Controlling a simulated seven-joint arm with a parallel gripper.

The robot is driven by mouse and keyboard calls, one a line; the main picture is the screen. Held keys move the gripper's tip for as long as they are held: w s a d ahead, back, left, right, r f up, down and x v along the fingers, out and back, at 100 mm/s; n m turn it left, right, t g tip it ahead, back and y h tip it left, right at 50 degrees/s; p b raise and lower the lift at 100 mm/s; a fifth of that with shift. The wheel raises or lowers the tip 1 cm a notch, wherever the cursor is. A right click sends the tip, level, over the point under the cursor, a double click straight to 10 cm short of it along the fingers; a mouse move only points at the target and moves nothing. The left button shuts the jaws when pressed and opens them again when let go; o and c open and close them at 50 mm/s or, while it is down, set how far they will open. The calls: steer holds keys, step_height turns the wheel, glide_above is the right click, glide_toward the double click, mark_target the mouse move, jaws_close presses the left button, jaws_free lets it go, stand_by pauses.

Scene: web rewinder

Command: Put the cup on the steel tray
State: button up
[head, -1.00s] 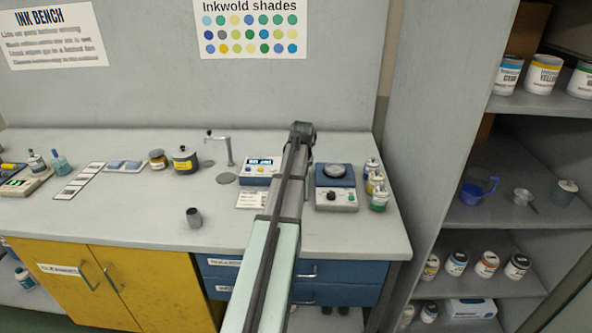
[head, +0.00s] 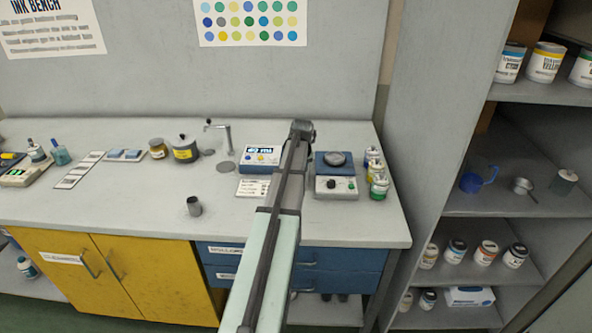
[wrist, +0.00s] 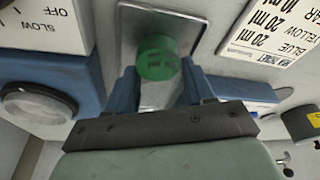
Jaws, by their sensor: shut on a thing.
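A green translucent cup (wrist: 158,58) with faint marks on it sits between my fingertips in the wrist view. My gripper (wrist: 160,82), with two blue fingers, is shut on it. The steel tray (wrist: 192,22), a shiny square plate, lies beyond and under the cup in the wrist view. I cannot tell whether the cup touches the tray. In the head view my arm hides the cup, the tray and my gripper.
A blue-based device with a round top (head: 333,160) stands right of my arm, and a blue device with a display (head: 260,158) left of it. Small tins (head: 378,185) stand at the bench's right end. A dark grey cylinder (head: 194,206) stands near the front; bench around it is clear.

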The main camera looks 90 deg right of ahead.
steer(key=shift+f, duration=0.3)
steer(key=o, duration=1.2)
steer(key=shift+o, duration=0.6)
steer(key=shift+o, duration=1.2)
step_height(320, 180, up, 11)
